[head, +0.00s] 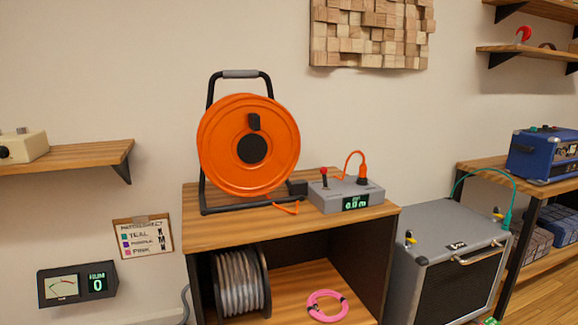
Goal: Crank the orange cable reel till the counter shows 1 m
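The orange cable reel (222,150) stands upright in its black tubular frame on the wooden cabinet top (220,232). Its black crank handle (254,122) points up, just above the dark hub (252,149). A short orange cable end (288,208) lies at its foot on the right. Beside it, a grey counter box (328,195) has a green display (356,202) that seems to read 0.0 m, though the digits are small. A red-tipped lever (324,175) and an orange plug with a looped cable (362,168) stand on the box. Neither of my grippers is in view.
The cabinet's lower shelf holds a grey cable drum (240,280) and a pink cable coil (326,305). A grey amplifier (450,260) stands right of the cabinet. A wall shelf (80,156) juts out at left, above a meter (78,284). The space before the reel looks clear.

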